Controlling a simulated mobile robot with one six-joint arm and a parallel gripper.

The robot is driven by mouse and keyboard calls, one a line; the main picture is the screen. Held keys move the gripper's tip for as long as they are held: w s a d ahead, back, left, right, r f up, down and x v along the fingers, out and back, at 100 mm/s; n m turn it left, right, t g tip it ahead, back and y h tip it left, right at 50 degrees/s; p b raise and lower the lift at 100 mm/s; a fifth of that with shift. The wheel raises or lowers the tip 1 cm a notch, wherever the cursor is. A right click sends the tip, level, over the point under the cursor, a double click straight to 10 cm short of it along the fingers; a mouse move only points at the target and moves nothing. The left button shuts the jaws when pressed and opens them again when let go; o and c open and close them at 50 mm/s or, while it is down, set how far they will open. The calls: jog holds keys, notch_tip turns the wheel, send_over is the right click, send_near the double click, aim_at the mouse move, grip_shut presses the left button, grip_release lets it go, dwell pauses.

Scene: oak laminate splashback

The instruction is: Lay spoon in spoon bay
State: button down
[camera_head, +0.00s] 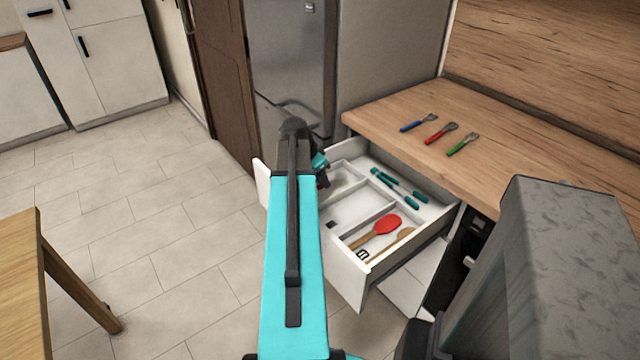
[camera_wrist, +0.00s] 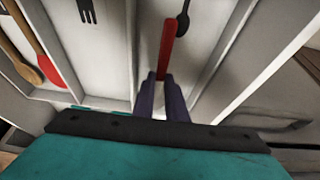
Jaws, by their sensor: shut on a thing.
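My gripper (camera_head: 323,181) is over the left part of the open drawer. In the wrist view its two purple fingers (camera_wrist: 163,98) are shut on the red handle of the spoon (camera_wrist: 167,48). The spoon's head is not visible there, and the spoon cannot be made out in the head view. Beyond the fingers is a pale bay (camera_wrist: 205,20) with a dark spoon shape on its floor. The handle is above this bay; I cannot tell whether it touches the floor. The neighbouring bay on the left (camera_wrist: 110,60) shows a dark fork shape.
Three utensils with blue, red and green handles lie on the counter (camera_head: 385,105). The drawer front and thin dividers stand around the bays.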

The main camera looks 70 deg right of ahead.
aim_at(324, 191)
jog(key=shift+w+d+f, duration=0.1)
jog(key=shift+w+d, duration=0.6)
jog(key=shift+d, duration=0.05)
jog(key=shift+f+p, duration=0.4)
jog(key=shift+f, duration=1.35)
jog(key=shift+f, duration=0.25)
jog(key=c, duration=1.8)
grip_release()
jog(key=shift+s+a+f, duration=0.1)
